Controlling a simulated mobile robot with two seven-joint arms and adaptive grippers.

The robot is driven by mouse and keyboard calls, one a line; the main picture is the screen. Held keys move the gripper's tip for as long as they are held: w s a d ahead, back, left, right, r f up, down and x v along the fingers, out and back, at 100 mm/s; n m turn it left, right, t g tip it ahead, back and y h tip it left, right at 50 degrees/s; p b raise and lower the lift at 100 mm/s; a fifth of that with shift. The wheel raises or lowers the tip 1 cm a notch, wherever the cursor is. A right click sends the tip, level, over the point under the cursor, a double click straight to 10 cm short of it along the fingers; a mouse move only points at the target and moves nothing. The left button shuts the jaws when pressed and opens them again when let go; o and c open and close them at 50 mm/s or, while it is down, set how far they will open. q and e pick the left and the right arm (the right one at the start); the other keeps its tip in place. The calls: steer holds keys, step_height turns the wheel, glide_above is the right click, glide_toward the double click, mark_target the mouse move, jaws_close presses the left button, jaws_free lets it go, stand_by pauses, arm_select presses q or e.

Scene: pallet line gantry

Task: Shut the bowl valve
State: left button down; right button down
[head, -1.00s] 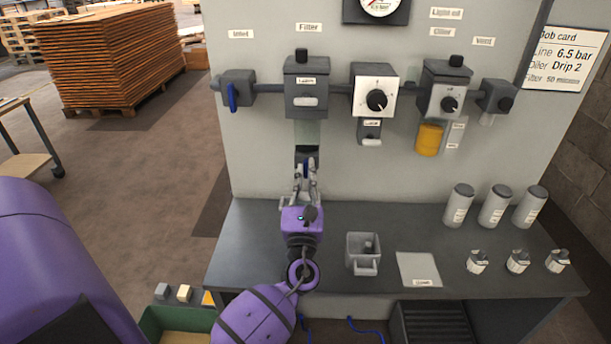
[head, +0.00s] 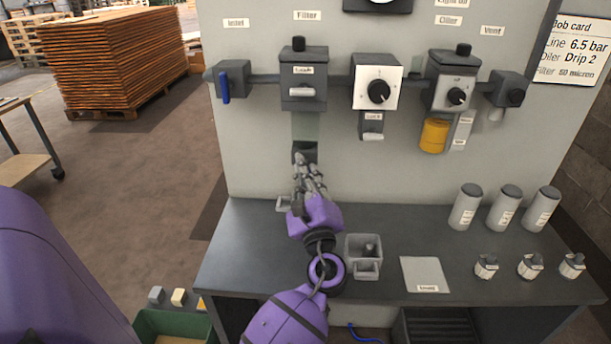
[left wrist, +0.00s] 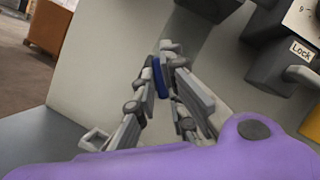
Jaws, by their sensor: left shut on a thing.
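The bowl valve is the small blue lever (left wrist: 162,77) at the dark foot (head: 304,153) of the clear bowl under the filter (head: 303,82). In the left wrist view it lies between my fingertips. In the head view my fingers hide it. My left gripper (head: 303,168) is shut on the lever, its fingers pointing up and slightly left; it also shows in the left wrist view (left wrist: 166,75). My right gripper is out of view.
The blue inlet lever (head: 224,88) hangs down at left; the regulator (head: 374,80) and oiler (head: 452,82) are to the right. The bench's left part is mostly clear.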

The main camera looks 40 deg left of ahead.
arm_select(q)
steer(key=n+g, duration=0.1)
steer(key=n, duration=0.2)
steer(key=n+g, duration=0.1)
steer(key=n, duration=0.3)
steer(key=n+g+p, duration=0.1)
steer(key=n+g, duration=0.1)
steer(key=n, duration=0.2)
steer(key=shift+r+h, duration=0.15)
steer(key=shift+h, duration=0.25)
steer(key=shift+n, duration=0.3)
steer(key=c, duration=1.8)
jaws_free()
steer(key=v, duration=1.2)
steer(key=shift+d+r, duration=0.1)
steer(key=shift+r, duration=0.05)
